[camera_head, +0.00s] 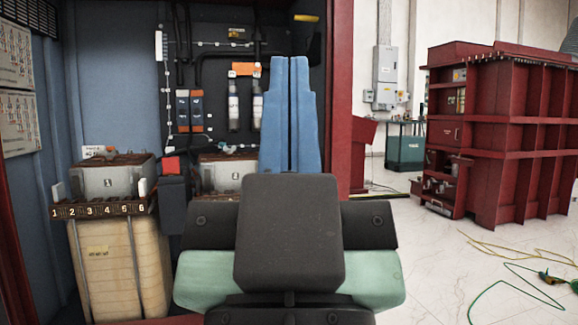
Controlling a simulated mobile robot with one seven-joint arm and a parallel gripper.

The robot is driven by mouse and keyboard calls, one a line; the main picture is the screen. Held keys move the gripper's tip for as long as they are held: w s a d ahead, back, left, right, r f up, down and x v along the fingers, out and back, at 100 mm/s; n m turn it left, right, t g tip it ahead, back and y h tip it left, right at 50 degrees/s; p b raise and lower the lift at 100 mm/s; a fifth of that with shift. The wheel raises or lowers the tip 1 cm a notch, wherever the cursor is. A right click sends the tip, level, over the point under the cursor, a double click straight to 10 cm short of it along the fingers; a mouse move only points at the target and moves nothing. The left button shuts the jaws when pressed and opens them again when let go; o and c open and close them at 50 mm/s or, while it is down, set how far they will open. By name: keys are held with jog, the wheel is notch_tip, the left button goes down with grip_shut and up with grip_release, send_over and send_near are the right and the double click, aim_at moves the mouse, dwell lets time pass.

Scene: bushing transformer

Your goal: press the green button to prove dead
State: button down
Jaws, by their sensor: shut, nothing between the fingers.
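My gripper (290,64) points up and away in the middle of the view, its two long blue fingers side by side with only a thin dark line between them. It is shut and empty. Its dark grey body fills the lower middle. I cannot make out a green button; the gripper hides part of the open cabinet (112,62) behind it. On the cabinet's back wall are dark cables, an orange block (244,69) and two hanging pale cylinders (233,105). I cannot tell whether the fingertips touch anything.
At left, a beige ribbed coil (117,262) stands under a strip numbered 1 to 6 (100,208). A red cabinet post (339,110) borders the opening. A large red tank (512,135) stands at right. Green and yellow cables (512,303) lie on otherwise open pale floor.

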dwell(0.8)
notch_tip(320, 180, up, 52)
jog(key=p, duration=5.1)
jog(key=shift+f+p, duration=0.15)
jog(key=shift+p, duration=0.2)
